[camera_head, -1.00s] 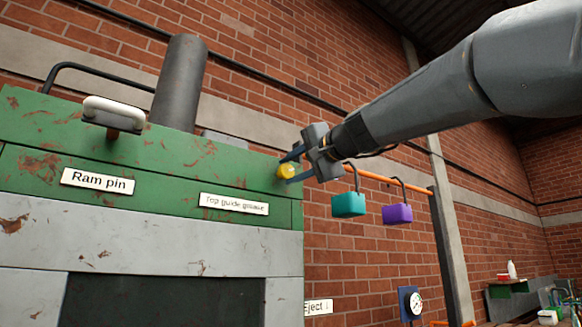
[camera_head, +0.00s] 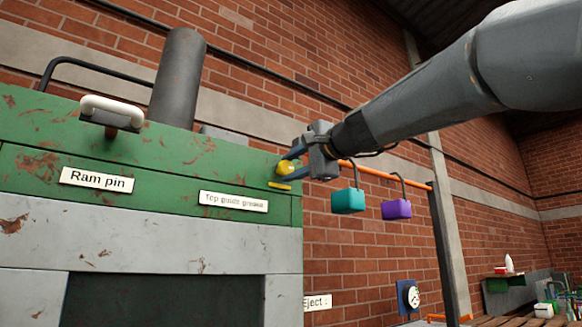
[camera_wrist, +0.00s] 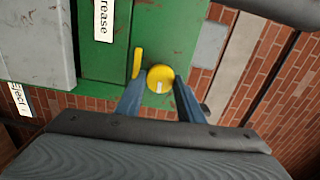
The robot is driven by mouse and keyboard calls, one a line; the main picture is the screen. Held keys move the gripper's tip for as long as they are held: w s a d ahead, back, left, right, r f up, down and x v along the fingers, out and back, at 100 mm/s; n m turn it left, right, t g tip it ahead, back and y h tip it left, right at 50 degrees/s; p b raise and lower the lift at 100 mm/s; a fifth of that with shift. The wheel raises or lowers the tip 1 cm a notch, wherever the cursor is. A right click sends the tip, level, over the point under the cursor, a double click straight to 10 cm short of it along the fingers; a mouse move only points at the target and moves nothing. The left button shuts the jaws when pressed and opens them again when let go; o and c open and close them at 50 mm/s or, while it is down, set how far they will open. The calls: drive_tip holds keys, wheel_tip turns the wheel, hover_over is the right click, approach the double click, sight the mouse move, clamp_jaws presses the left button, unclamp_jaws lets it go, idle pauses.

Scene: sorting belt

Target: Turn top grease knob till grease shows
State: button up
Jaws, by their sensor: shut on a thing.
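The round yellow grease knob (camera_head: 285,167) sits at the right end of the green machine front, above and right of the "Top guide grease" label (camera_head: 233,201). My gripper (camera_wrist: 158,84) is shut on the knob, with one blue finger on each side of it in the wrist view. A yellow strip (camera_head: 280,186), looking like grease, shows on the green face just below the knob. In the wrist view the strip (camera_wrist: 137,62) lies beside the knob (camera_wrist: 160,77), apart from it. A small white mark shows on the knob's face.
A white-handled ram pin (camera_head: 112,110) is at the machine's upper left. Teal (camera_head: 348,201) and purple (camera_head: 396,209) padlocks hang from an orange rail to the right, below my arm. A gauge (camera_head: 412,297) is lower right.

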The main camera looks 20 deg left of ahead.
drive_tip(key=o, duration=1)
drive_tip(key=shift+s+d, duration=0.1)
drive_tip(key=b+v, duration=0.3)
drive_tip(key=v, duration=0.4)
drive_tip(key=shift+s+d, duration=0.2)
